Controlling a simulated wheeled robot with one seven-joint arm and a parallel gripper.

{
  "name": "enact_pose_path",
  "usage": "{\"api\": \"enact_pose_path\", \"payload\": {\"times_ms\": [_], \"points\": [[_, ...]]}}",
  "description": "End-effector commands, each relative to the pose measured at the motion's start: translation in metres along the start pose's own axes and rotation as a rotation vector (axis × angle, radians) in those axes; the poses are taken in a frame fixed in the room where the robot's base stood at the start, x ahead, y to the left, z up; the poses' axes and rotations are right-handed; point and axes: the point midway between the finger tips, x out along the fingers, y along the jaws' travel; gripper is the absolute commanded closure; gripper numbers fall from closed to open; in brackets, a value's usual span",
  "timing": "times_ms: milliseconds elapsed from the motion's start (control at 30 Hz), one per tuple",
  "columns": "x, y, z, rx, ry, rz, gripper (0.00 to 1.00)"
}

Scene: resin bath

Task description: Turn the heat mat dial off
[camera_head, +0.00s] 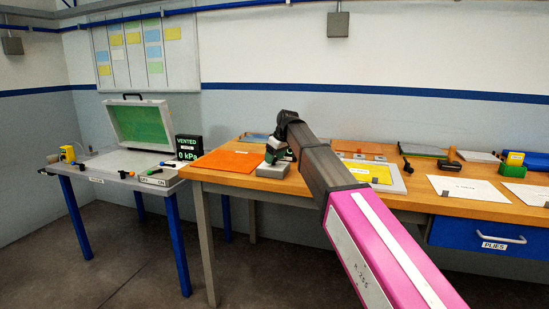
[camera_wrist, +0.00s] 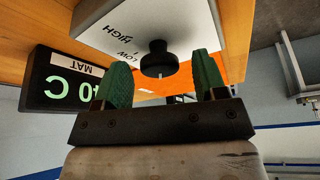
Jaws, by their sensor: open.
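The heat mat dial is a round black knob (camera_wrist: 158,57) on the face of a light grey control box (camera_wrist: 145,20), with HIGH printed beside it. Which setting the dial points to is unclear. In the head view my gripper (camera_head: 277,152) is over the grey box (camera_head: 273,169), hiding the dial. The orange heat mat (camera_head: 228,161) lies left of the box.
A black MAT display (camera_wrist: 66,82) stands beside the box, its green reading partly hidden by a finger. A yellow sheet (camera_head: 368,173), white sheets (camera_head: 470,188) and tools lie on the wooden bench to the right. A side table (camera_head: 120,160) with an open-lidded case stands left.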

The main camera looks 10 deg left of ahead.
Motion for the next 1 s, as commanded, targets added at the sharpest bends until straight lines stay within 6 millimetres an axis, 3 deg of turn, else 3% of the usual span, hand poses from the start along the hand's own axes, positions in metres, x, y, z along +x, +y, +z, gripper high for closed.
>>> {"api": "enact_pose_path", "payload": {"times_ms": [167,600,800,1000], "points": [[-0.013,0.000,0.000,0.000,0.001,0.001,0.35],[-0.088,0.000,0.000,0.000,0.001,0.001,0.35],[-0.105,0.000,0.000,0.000,0.000,0.000,0.35],[-0.108,0.000,0.000,0.000,0.000,0.000,0.35]]}}
